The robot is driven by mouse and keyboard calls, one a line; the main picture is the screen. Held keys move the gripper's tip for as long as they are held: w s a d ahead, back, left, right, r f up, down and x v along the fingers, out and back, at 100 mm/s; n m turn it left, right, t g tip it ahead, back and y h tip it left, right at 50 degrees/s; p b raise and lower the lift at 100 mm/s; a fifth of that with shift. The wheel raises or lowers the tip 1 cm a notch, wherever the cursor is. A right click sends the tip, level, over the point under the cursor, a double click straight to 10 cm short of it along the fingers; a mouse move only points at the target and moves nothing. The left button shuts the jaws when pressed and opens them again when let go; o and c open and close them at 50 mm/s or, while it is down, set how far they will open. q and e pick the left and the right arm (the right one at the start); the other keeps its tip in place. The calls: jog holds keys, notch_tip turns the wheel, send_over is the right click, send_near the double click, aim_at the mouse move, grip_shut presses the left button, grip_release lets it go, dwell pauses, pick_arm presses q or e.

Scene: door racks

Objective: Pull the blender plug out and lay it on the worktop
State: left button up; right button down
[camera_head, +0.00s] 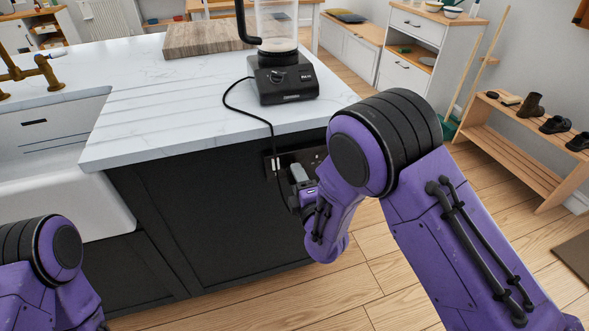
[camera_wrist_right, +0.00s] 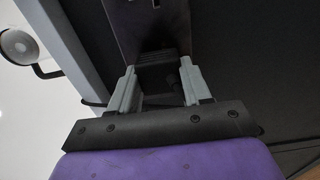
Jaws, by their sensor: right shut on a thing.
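The black blender (camera_head: 283,78) stands upright on the white marbled worktop (camera_head: 180,95). Its black cord (camera_head: 238,108) runs over the worktop's front edge and down the dark cabinet side to a socket plate (camera_head: 312,156). My right gripper (camera_head: 297,178) is at this plate, below the worktop edge. In the right wrist view its two grey fingers are shut on the dark plug (camera_wrist_right: 158,72). The plug is against or very close to the plate (camera_wrist_right: 150,22); I cannot tell whether its pins are in. My left gripper is out of view; only my left arm shows.
A sink (camera_head: 50,170) and brass tap (camera_head: 30,75) are at the left. The worktop in front of the blender is bare apart from the cord. A shoe rack (camera_head: 500,135) stands at the right, past open floor.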

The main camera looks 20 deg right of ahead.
jog(key=s, duration=0.4)
dwell(0.7)
